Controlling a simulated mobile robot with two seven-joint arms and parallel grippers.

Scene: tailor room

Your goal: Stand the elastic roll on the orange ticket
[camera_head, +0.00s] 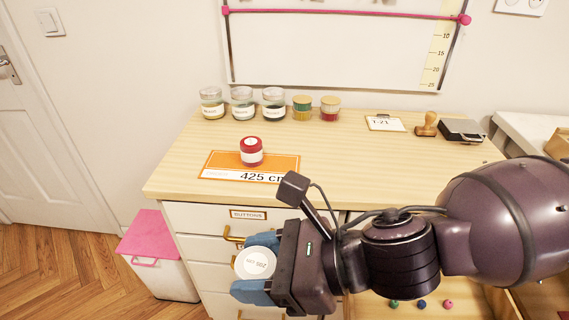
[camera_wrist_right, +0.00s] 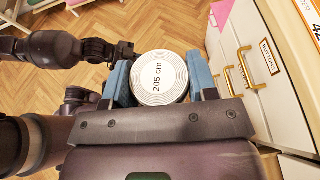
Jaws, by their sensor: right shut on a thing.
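My right gripper (camera_head: 262,268) is shut on a white roll (camera_head: 255,263), which I take to be the elastic roll. Its round white end, in the right wrist view (camera_wrist_right: 160,80), reads 205 cm and sits between the blue fingers. It is in front of the drawers, below the table top and off to the front of the orange ticket (camera_head: 280,162). The ticket lies flat on the table and reads 425 cm.
Several jars (camera_head: 242,104) line the back of the wooden table (camera_head: 370,160). A small clipboard (camera_head: 385,122), a stamp (camera_head: 426,124) and a dark ink pad (camera_head: 461,130) lie at back right. A pink-lidded bin (camera_head: 158,255) stands at left. The table's middle is clear.

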